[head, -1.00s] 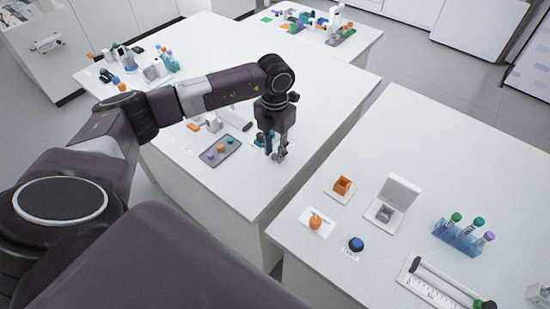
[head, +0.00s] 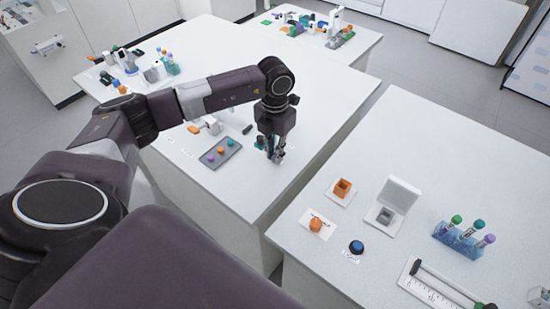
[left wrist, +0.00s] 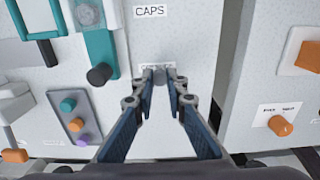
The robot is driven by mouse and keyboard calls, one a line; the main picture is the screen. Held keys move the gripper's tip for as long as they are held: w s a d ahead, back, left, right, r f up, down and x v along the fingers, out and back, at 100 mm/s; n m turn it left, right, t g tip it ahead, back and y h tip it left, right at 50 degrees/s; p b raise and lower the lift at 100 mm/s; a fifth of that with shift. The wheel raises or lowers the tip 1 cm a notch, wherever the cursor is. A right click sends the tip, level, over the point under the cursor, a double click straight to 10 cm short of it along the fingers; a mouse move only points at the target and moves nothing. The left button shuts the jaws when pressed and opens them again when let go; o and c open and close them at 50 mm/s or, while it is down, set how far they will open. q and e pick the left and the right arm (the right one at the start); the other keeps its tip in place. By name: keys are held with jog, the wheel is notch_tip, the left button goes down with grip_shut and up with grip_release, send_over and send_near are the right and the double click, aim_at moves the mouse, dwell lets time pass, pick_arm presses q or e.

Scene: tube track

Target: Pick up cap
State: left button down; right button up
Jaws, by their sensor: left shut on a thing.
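My left gripper (head: 277,157) is low over the near part of the middle white table. In the left wrist view its fingertips (left wrist: 160,76) are shut on a small grey cap (left wrist: 160,75), which they partly hide. A white label lies just beyond it, partly covered. A grey tray (head: 234,150) to the left of the gripper holds a purple, an orange and a teal cap; the tray also shows in the left wrist view (left wrist: 58,99). My right gripper is not in view.
A teal stand with a dark knob (left wrist: 99,74) is close left of the fingers. A "CAPS" label (left wrist: 150,11) lies farther off. A gap separates this table from the right table (head: 450,160), which holds a tube rack (head: 458,238) and a blue button (head: 356,246).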

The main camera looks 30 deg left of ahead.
pick_arm(q)
jog(key=shift+r+p, duration=1.5)
jog(key=shift+r, duration=1.15)
